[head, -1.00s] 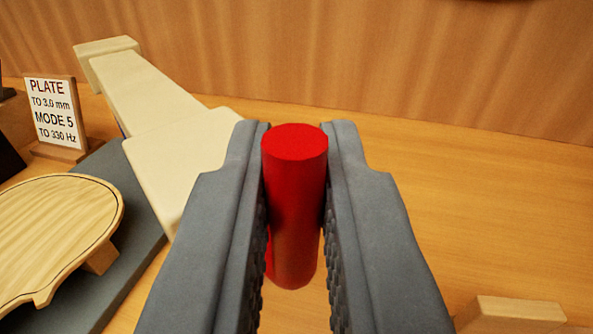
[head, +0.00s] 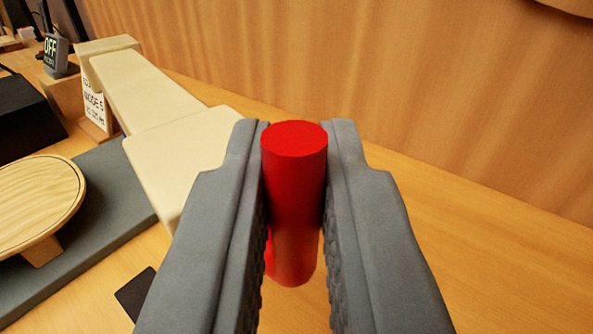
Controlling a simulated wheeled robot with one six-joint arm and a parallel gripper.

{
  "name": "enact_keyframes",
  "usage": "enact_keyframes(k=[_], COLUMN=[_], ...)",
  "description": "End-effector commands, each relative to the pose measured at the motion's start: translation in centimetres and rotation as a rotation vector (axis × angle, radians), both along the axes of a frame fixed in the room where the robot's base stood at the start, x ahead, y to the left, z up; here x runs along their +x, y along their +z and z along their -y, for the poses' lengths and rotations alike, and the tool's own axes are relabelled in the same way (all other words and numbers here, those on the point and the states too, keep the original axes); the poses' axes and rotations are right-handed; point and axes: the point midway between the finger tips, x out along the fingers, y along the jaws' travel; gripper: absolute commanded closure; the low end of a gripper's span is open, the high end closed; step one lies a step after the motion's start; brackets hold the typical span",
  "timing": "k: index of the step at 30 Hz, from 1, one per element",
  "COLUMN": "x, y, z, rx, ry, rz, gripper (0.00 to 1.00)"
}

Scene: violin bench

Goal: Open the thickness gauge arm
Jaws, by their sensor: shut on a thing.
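The thickness gauge arm (head: 150,92) is a cream, paddle-shaped bar. It runs from a block at the upper left down to a wide end beside my gripper. An upright red cylindrical handle (head: 295,205) stands by that wide end; where it joins the arm is hidden behind my left finger. My gripper (head: 294,145) is shut on the red handle, one grey finger on each side.
A pale wooden violin plate (head: 35,200) rests raised over a grey mat (head: 115,185) at left. A sign (head: 94,103) is partly hidden behind the gauge arm. A small OFF display (head: 54,55) stands at the back left. The bench right of my gripper is clear.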

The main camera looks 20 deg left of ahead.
Motion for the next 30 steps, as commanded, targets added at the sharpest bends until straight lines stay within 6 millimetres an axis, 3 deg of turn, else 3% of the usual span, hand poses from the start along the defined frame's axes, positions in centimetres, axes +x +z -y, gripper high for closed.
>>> enact_keyframes(k=[9, 23, 24, 26, 30], x=[1.4, 1.5, 1.5, 1.5, 1.5], y=[0.0, 0.1, 0.1, 0.1, 0.0], z=[0.7, 0.7, 0.7, 0.7, 0.7], rx=[-0.001, 0.0, 0.0, 0.0, 0.0], ry=[0.047, 0.053, 0.053, 0.053, 0.053], rz=[0.001, 0.001, 0.001, 0.001, 0.001], gripper=[1.0, 1.0, 0.84, 0.72, 0.7])
